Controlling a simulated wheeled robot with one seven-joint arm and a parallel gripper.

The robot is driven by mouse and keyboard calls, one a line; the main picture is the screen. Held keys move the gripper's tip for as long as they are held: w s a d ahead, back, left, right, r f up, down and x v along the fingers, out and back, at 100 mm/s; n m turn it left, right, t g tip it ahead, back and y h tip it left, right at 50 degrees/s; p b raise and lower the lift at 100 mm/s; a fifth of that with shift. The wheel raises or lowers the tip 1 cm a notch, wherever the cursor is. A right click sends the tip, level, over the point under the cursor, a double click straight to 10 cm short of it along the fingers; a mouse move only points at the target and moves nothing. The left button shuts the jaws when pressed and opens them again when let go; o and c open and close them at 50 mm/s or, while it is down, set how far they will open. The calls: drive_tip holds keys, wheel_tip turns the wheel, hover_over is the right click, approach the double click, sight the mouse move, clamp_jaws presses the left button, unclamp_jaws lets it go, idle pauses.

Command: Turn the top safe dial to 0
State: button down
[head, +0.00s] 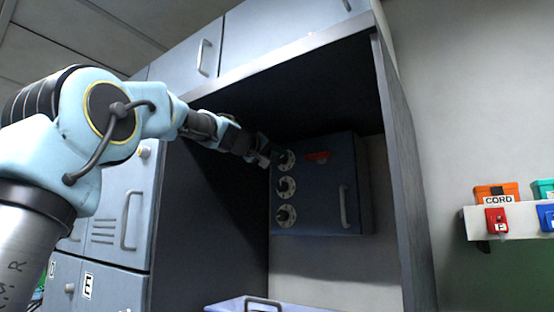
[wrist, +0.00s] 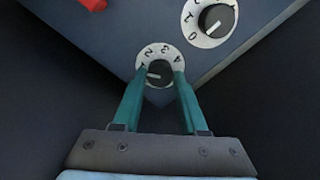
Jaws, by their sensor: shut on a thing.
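The safe (head: 330,200) is a grey-blue box inside the open cabinet, with a column of three dials on its left side. The top dial (head: 284,160) has a black knob on a white numbered ring; it also shows in the wrist view (wrist: 158,74). The figures 1 to 4 can be read on its ring. A pale mark on its knob points left, towards the 1. My gripper (head: 267,158) is at the top dial. Its teal fingers (wrist: 163,78) are shut on the knob, one on each side, hiding parts of the ring.
The middle dial (head: 286,187) and bottom dial (head: 286,216) sit just below. A red piece (head: 317,156) and a handle (head: 344,206) are on the safe front. The cabinet's right wall (head: 402,170) stands right of the safe. A blue case (head: 262,304) lies below.

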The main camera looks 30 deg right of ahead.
drive_tip(key=n, duration=0.6)
drive_tip(key=n+p, duration=0.1)
drive_tip(key=n, duration=0.4)
drive_tip(key=shift+n, duration=0.3)
idle(0.4)
drive_tip(key=shift+c, duration=2.2)
unclamp_jaws()
drive_tip(key=shift+a, duration=0.1)
drive_tip(key=b+v, duration=0.4)
drive_tip(key=v, duration=0.6)
drive_tip(key=shift+s+a, duration=0.15)
drive_tip(key=shift+a, duration=0.15)
